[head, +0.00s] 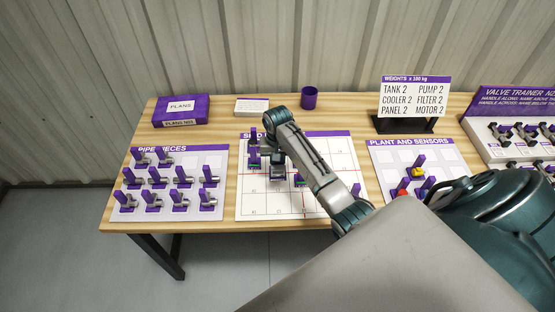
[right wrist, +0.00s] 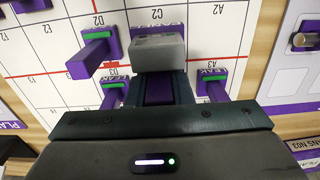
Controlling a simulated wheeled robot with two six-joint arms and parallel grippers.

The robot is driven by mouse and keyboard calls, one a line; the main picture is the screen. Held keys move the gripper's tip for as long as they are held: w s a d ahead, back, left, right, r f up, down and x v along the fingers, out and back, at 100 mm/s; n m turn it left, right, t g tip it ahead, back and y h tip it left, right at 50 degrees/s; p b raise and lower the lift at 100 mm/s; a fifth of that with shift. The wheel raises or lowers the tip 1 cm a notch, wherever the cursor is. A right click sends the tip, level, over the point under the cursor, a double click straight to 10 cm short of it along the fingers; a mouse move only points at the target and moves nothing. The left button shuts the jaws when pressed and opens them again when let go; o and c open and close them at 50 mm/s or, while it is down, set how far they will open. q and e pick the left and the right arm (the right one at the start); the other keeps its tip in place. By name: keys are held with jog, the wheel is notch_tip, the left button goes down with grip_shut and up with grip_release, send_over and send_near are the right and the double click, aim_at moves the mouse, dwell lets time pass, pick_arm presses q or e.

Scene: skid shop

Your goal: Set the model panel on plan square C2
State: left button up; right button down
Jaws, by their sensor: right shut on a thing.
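My right gripper (head: 277,174) is over the left middle of the white plan board (head: 330,205). In the right wrist view its fingers (right wrist: 160,90) are shut on the purple grip of a grey block, which I take as the model panel (right wrist: 158,50). The panel is just below the printed C2 label (right wrist: 157,14) in that view and covers part of the square. I cannot tell whether it touches the board. A purple piece with a green top (right wrist: 95,45) stands beside it near the D2 label. My left gripper is not in view.
Other green-topped purple pieces (right wrist: 211,82) stand close around the gripper. The pipe pieces board (head: 132,208) is at left, the plant and sensors board (head: 385,152) at right. A weights sign (head: 415,97), purple cup (head: 309,98) and plans box (head: 181,111) stand behind.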

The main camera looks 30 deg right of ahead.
aim_at(277, 168)
jog(key=shift+f, duration=0.1)
dwell(0.3)
jog(key=shift+f+b, duration=0.35)
jog(key=shift+f, duration=1.35)
jog(key=shift+p, duration=0.55)
jog(key=shift+f+b, duration=0.3)
jog(key=shift+f, duration=0.45)
jog(key=c, duration=1.2)
grip_release()
